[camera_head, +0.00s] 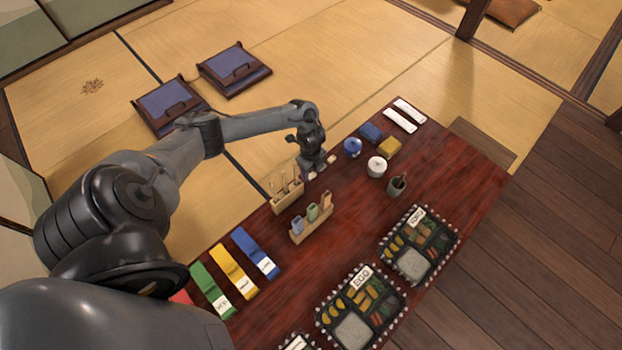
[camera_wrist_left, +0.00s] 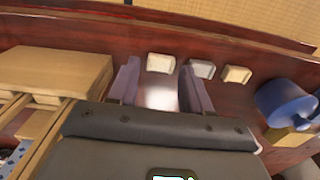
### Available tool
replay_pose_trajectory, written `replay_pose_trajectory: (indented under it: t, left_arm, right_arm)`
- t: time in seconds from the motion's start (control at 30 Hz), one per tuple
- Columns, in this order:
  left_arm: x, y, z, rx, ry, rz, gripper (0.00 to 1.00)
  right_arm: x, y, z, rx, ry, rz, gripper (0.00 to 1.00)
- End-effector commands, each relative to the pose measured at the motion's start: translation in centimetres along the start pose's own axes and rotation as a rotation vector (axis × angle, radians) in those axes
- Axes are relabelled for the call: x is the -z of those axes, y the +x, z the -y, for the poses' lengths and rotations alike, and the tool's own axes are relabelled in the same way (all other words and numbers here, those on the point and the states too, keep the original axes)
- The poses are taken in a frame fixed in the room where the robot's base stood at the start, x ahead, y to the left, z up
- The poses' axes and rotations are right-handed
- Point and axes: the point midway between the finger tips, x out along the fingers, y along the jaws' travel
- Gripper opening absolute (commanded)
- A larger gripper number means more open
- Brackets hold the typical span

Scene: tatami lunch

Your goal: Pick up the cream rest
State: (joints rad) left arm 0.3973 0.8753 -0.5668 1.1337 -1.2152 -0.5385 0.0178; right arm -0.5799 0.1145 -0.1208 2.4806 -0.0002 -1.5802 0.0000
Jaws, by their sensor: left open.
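Three small block-like rests stand in a row on the dark red table in the left wrist view: a pale off-white rest (camera_wrist_left: 160,62), a greyish rest (camera_wrist_left: 201,68) and a more yellowish, cream-toned rest (camera_wrist_left: 236,74). The off-white and cream tones are close, so I cannot be sure which is the cream rest. My left gripper (camera_head: 318,168) is open and empty, low over the table's far edge. In the left wrist view its fingers (camera_wrist_left: 160,88) frame the off-white rest, which appears just beyond the tips. In the head view the gripper partly hides the row. My right gripper is not in view.
A wooden box (camera_head: 287,196) with sticks stands close left of the gripper; it also shows in the wrist view (camera_wrist_left: 55,72). A blue lidded jar (camera_head: 352,147) stands to the right. A wooden holder (camera_head: 308,228) and a white jar (camera_head: 376,167) stand nearer the table's middle.

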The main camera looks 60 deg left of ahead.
Motion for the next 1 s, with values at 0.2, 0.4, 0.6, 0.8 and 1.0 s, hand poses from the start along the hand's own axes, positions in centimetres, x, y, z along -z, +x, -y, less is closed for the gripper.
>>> replay_pose_trajectory:
  t: [0.2,0.4,0.6,0.8,1.0]
  left_arm:
    - [0.01,1.88,0.02,0.001,0.0,0.0,0.49]
    - [-0.01,1.76,0.01,0.001,0.0,0.001,0.49]
    - [-0.02,1.76,0.0,0.001,0.0,0.001,0.18]
    - [-0.02,1.76,0.0,0.001,0.0,0.001,0.07]
    - [-0.03,1.12,0.02,0.001,0.0,0.001,0.07]
  right_arm:
    - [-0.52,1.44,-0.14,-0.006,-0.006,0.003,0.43]
    - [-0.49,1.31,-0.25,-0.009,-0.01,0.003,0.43]
    - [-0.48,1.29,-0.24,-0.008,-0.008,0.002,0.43]
    - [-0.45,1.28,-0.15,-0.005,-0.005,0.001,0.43]
    - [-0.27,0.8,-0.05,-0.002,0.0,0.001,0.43]
